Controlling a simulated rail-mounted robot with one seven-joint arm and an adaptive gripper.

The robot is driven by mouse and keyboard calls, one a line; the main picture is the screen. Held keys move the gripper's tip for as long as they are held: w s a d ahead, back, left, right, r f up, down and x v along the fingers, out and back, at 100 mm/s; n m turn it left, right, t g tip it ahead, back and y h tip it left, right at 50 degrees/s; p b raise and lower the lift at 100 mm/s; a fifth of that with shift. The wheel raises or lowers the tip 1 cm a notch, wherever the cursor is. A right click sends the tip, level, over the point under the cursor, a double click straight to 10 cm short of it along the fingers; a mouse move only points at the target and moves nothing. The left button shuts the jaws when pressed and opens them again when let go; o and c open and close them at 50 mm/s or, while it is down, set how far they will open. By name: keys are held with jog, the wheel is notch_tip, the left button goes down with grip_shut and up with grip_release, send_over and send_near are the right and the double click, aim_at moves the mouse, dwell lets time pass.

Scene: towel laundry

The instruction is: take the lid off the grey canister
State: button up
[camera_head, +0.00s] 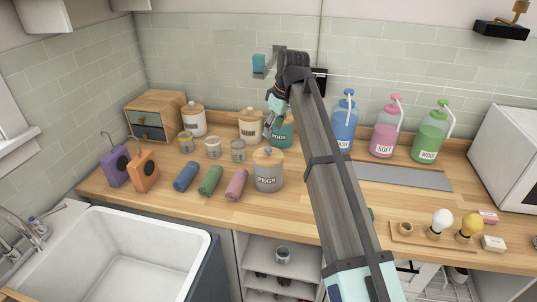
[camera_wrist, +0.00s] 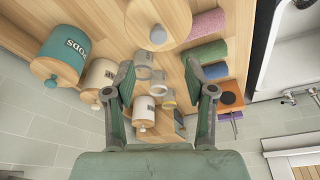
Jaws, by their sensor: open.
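The grey canister (camera_head: 268,178), labelled PEGS, stands upright on the wooden counter. Its round wooden lid (camera_head: 268,157) with a small knob sits on top. In the wrist view the lid (camera_wrist: 175,18) is at the top edge, seen from above, with its knob (camera_wrist: 158,35) showing. It hides most of the canister's body there. My gripper (camera_head: 270,125) is above and behind the canister, close to the teal canister in the head view. In the wrist view my gripper (camera_wrist: 158,68) has its fingers spread and empty, with the lid beyond the fingertips.
A teal PODS canister (camera_wrist: 62,55) and a cream canister (camera_head: 250,125) stand behind. Small grey jars (camera_head: 213,147) are to the left, and rolled towels (camera_head: 210,180) lie beside the grey canister. The counter in front (camera_head: 270,215) is bare.

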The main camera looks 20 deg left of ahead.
aim_at(268, 148)
jog(key=p+x, duration=0.1)
jog(key=x, duration=0.3)
jog(key=shift+a+f, duration=0.1)
jog(key=shift+f, duration=0.2)
jog(key=shift+p+x, duration=1.15)
jog(key=shift+x, duration=1.45)
jog(key=shift+w, duration=0.1)
grip_shut()
